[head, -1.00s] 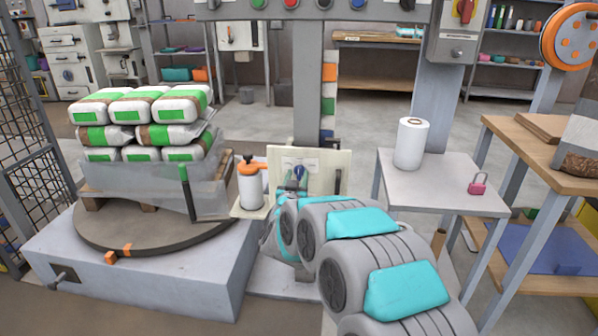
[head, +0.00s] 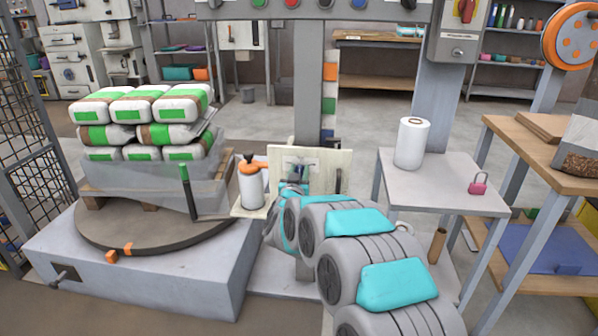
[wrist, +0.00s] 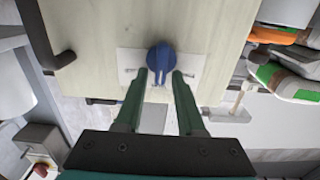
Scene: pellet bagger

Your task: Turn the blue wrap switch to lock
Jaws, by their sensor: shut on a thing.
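The blue wrap switch (wrist: 160,62) is a round knob with a raised grip on a pale plate, fixed to a cream panel (wrist: 105,25). In the wrist view its grip points down the picture, between the fingertips. My gripper (wrist: 160,78) has its two green fingers on either side of that grip and is shut on it. In the head view the cream panel (head: 325,160) stands at the middle, and my arm reaches to it from the lower right. The knob is mostly hidden there. Any markings on the plate are too small to read.
A black handle (wrist: 60,60) sticks out from the panel beside the switch. Wrapped bags (head: 140,105) sit on a turntable (head: 130,235) at left. A side table (head: 440,190) stands at right.

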